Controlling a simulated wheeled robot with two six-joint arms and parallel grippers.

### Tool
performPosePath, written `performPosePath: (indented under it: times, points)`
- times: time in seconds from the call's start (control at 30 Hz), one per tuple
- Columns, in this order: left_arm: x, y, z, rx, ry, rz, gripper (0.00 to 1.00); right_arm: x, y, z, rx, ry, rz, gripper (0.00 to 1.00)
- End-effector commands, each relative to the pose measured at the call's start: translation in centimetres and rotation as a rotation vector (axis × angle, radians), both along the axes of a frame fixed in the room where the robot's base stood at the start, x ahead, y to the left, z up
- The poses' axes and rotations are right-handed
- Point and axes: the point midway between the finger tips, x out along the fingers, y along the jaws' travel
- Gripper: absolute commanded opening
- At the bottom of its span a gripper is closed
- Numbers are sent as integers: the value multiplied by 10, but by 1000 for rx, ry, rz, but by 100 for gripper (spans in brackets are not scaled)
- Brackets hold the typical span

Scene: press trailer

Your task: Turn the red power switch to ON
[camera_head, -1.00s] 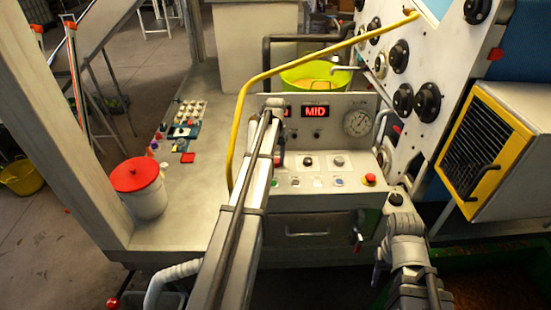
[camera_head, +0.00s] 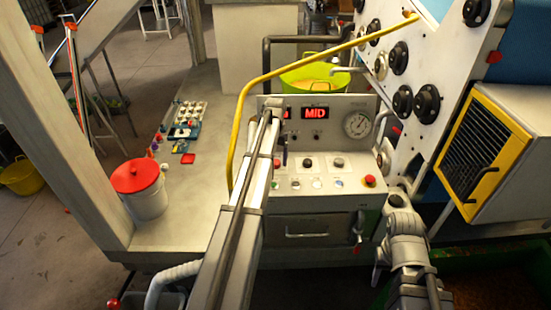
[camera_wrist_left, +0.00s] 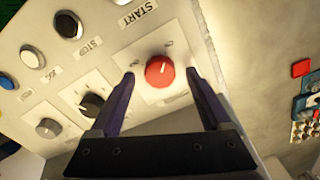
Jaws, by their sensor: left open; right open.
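The red power switch (camera_wrist_left: 160,71) is a round red knob with a pale mark, on a plate on the light panel in the left wrist view. My left gripper (camera_wrist_left: 160,75) is open, one finger on each side of the knob. A gap shows on both sides. The small lettering by the knob is too blurred to read. In the head view my left gripper (camera_head: 284,155) is over the left end of the control panel (camera_head: 318,206), and my arm hides much of the switch area. My right arm shows at the lower right; its fingers are hidden.
A black knob (camera_wrist_left: 94,104) sits close to one finger, with START and STOP buttons nearby. A red emergency button (camera_head: 369,181) is at the panel's right end. A yellow rail (camera_head: 300,71) rises behind my left arm. A red-lidded bucket (camera_head: 146,195) stands at left.

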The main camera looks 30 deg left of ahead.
Motion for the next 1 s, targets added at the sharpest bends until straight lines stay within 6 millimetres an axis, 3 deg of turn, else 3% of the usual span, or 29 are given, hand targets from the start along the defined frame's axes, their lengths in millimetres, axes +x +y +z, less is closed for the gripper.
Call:
performPosePath:
  times: [0.5,1.0]
  points:
    - [0,0,67,0,0,0,82,0,0,67,0,2,-2,50]
    - [0,0,69,0,0,0,82,0,0,69,0,2,-1,50]
